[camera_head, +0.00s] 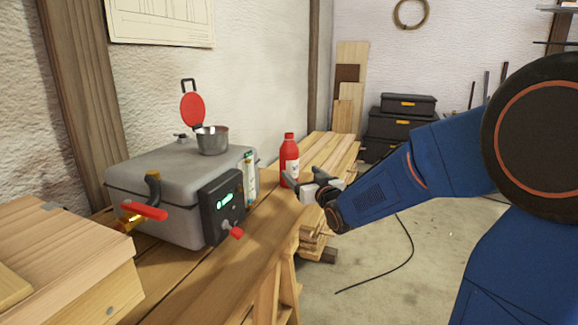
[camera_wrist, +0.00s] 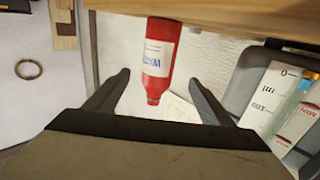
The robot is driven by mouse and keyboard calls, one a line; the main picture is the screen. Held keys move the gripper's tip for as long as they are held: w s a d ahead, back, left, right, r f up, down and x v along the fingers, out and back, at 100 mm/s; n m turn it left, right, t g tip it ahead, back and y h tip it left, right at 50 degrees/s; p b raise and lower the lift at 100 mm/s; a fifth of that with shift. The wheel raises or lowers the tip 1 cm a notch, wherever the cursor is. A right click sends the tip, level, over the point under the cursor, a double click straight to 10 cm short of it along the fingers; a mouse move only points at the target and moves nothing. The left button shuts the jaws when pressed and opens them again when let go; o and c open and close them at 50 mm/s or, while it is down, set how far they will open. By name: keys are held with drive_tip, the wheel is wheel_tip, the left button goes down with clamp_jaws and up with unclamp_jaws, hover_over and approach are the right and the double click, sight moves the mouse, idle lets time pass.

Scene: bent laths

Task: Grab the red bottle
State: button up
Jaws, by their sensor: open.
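The red bottle (camera_head: 289,158) with a white label stands upright on the wooden bench, to the right of the grey machine. My gripper (camera_head: 302,185) is in front of its lower right part in the head view. In the wrist view the bottle (camera_wrist: 158,60) appears upside down, with its cap end pointing down between the spread fingers. My gripper (camera_wrist: 160,90) is open, with a visible gap between each finger and the bottle. The bottle's base is partly hidden behind my gripper in the head view.
The grey machine (camera_head: 170,180) with a metal cup, red lid and gauge tube stands left of the bottle. The bench (camera_head: 262,240) is clear in front of it. A wooden box (camera_head: 70,250) is at the near left. Black cases (camera_head: 400,122) stand on the floor behind.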

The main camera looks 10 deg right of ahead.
sight(292, 165)
drive_tip(key=w, duration=0.4)
drive_tip(key=w+a, duration=0.1)
drive_tip(key=w, duration=0.1)
drive_tip(key=shift+w, duration=0.3)
drive_tip(key=shift+w+a+f, duration=0.1)
drive_tip(key=shift+w+a, duration=0.05)
drive_tip(key=shift+w, duration=1.2)
drive_tip(key=shift+w+a+f, duration=0.1)
drive_tip(key=shift+w+a, duration=0.05)
drive_tip(key=shift+w, duration=1.15)
drive_tip(key=shift+c, duration=0.6)
drive_tip(key=c, duration=1.1)
drive_tip(key=shift+r, duration=0.15)
